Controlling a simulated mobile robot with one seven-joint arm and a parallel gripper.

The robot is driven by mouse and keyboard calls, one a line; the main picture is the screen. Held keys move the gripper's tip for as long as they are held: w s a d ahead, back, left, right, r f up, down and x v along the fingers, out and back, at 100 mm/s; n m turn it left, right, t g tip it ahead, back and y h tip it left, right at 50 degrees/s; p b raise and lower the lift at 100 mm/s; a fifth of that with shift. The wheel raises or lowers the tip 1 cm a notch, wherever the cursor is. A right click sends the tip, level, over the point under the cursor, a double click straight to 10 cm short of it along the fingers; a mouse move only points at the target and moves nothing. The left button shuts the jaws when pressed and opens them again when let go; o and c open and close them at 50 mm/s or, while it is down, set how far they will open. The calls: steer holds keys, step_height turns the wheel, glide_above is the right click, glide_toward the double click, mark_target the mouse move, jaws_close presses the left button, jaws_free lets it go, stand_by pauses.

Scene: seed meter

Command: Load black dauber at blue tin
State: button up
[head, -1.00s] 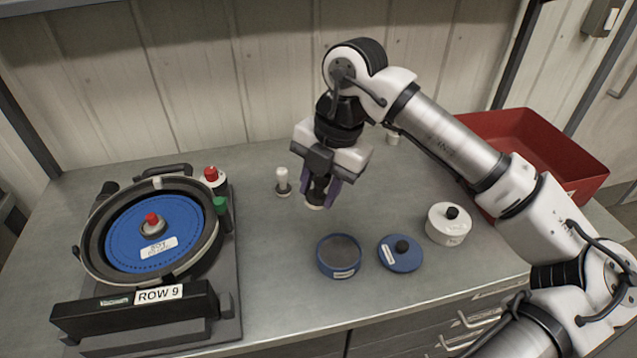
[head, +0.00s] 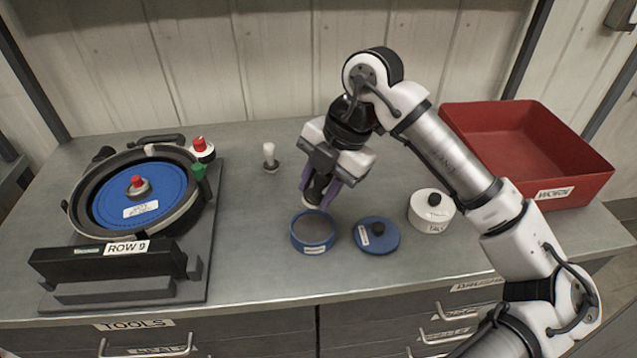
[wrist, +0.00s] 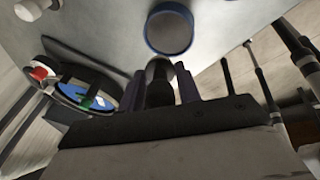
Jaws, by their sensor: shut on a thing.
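The open blue tin (head: 313,232) stands on the bench with a dark grey surface inside; it also shows at the top of the wrist view (wrist: 169,30). Its blue lid (head: 376,236) with a black knob lies to its right. My gripper (head: 322,192) is shut on the black dauber (head: 318,188), which points down with a pale tip. The dauber hangs just behind and above the tin's far rim, and I cannot tell whether it touches. In the wrist view the dauber (wrist: 160,85) sits between the purple fingers.
A white lidded tin (head: 431,212) stands right of the blue lid. A white-handled dauber (head: 270,158) stands behind left. The seed meter (head: 130,205) with its blue disc fills the left. A red bin (head: 530,150) is at the back right. The bench front is clear.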

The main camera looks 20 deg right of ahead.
steer(key=shift+f, duration=0.15)
steer(key=shift+f+b, duration=1.2)
steer(key=shift+f, duration=1.65)
steer(key=shift+f+b, duration=0.6)
steer(key=shift+b, duration=0.35)
stand_by(0.6)
steer(key=shift+r+p, duration=1.7)
steer(key=shift+r, duration=1.9)
